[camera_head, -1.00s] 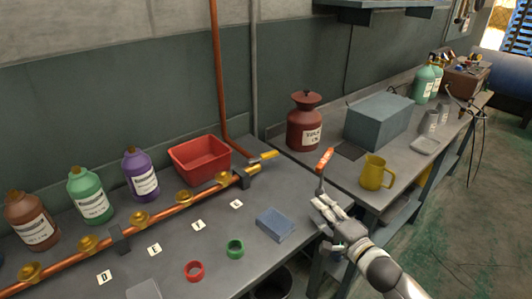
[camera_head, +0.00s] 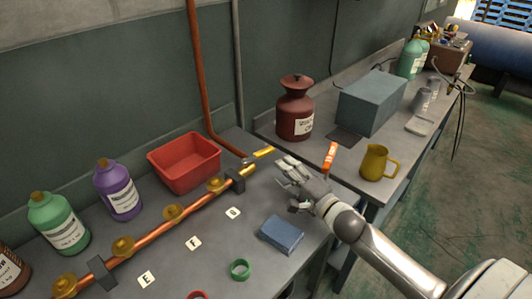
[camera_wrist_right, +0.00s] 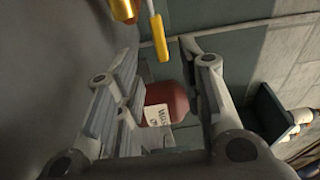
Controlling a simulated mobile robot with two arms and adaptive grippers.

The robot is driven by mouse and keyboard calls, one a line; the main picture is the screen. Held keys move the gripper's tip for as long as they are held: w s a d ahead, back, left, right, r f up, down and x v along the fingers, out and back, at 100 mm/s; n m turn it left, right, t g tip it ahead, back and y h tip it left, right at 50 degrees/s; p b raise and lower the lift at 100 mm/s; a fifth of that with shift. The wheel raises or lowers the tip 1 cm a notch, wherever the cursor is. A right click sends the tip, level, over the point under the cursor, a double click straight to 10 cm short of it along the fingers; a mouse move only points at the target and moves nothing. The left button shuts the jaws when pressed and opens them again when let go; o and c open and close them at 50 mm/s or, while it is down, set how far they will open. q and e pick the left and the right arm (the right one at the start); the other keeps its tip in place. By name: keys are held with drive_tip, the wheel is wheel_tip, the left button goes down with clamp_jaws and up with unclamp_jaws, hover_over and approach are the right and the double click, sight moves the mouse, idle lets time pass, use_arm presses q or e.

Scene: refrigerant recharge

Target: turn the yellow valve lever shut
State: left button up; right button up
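The yellow valve lever (camera_head: 263,152) is at the far right end of the copper pipe (camera_head: 150,235), pointing roughly along the pipe's line. My right gripper (camera_head: 281,170) is just right of the lever, above the bench, with empty fingers. In the right wrist view the fingers are spread wide (camera_wrist_right: 160,52). The lever (camera_wrist_right: 160,38) shows at the top, near the gap between the fingertips, beside a brass pipe end (camera_wrist_right: 123,9). I cannot tell whether a finger touches the lever. My left gripper is not in view.
A red bin (camera_head: 185,165) stands behind the pipe. A blue block (camera_head: 282,235) and a green ring (camera_head: 240,269) lie in front. On the second bench are a dark red canister (camera_head: 295,108), a yellow jug (camera_head: 376,162) and an orange-handled item (camera_head: 330,157).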

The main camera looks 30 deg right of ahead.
sight(267, 155)
drive_tip(key=w, duration=0.5)
drive_tip(key=w+a, duration=0.1)
drive_tip(key=w, duration=0.2)
drive_tip(key=shift+w+a+p, duration=0.1)
drive_tip(key=shift+w+p, duration=0.25)
drive_tip(key=shift+w, duration=0.15)
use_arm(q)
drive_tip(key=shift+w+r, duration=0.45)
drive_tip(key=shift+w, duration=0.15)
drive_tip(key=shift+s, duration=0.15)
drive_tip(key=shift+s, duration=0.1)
use_arm(e)
clamp_jaws()
